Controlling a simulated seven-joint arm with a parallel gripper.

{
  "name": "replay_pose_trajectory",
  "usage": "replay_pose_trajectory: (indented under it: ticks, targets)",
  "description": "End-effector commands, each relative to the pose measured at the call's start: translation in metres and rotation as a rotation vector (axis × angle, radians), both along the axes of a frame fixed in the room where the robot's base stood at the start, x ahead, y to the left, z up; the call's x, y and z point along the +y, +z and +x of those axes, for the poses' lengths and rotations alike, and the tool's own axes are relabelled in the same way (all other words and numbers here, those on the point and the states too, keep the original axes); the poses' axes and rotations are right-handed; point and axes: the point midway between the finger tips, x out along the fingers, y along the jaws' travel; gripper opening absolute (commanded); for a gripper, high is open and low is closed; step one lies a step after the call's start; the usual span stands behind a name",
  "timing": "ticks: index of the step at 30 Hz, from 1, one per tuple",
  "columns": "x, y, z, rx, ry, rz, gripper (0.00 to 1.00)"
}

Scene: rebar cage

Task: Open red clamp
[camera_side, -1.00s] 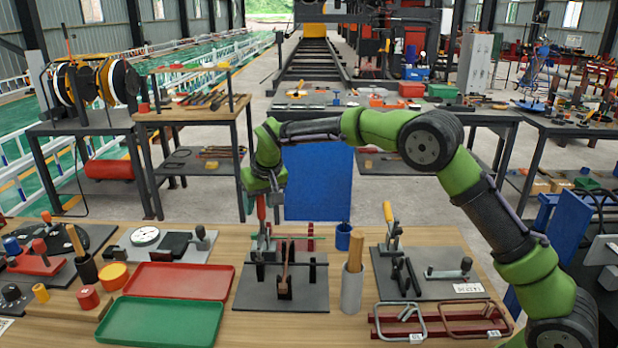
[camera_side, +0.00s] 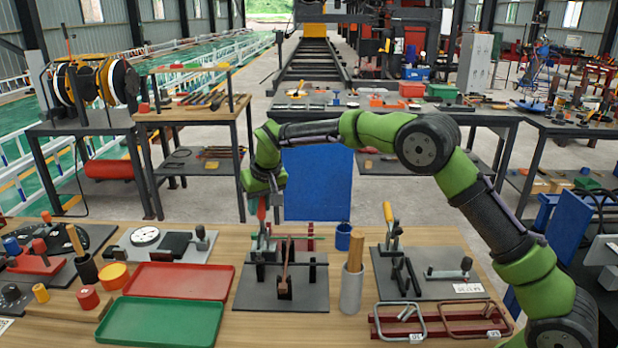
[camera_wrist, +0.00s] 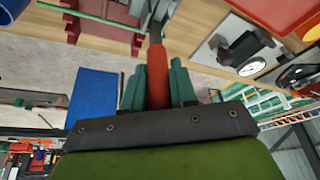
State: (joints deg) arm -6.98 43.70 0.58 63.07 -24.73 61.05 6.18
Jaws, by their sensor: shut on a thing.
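The red clamp's handle (camera_side: 262,208) stands roughly upright at the back left of a dark fixture plate (camera_side: 283,292). In the wrist view the red handle (camera_wrist: 157,72) runs between the two green fingers of my gripper (camera_wrist: 158,88), which are shut on it. The clamp's grey metal linkage (camera_wrist: 158,18) shows beyond the handle's end. In the side view my gripper (camera_side: 266,205) is at the handle's upper part, from above. The clamp's lower part is small and hard to make out in the side view.
The fixture plate carries dark rods and a brown upright bar (camera_side: 285,265). A blue cup (camera_side: 343,237) and a grey holder with wooden sticks (camera_side: 351,290) stand to its right. A yellow-handled clamp (camera_side: 390,225) is further right. Red (camera_side: 178,267) and green (camera_side: 160,338) trays lie left.

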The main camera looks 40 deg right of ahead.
Motion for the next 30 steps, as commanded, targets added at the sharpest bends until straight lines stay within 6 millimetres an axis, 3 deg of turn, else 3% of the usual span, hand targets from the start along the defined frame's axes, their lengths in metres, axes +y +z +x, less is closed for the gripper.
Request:
replay_pose_trajectory:
  ticks: [13, 27, 28, 30]
  targets:
    - [-0.014, -0.005, 0.015, 0.155, -0.004, 0.156, 0.00]
    - [-0.014, -0.004, 0.015, 0.177, 0.002, 0.181, 0.00]
    - [-0.014, -0.004, 0.015, 0.177, 0.002, 0.181, 0.31]
    - [-0.014, -0.004, 0.015, 0.177, 0.002, 0.180, 0.42]
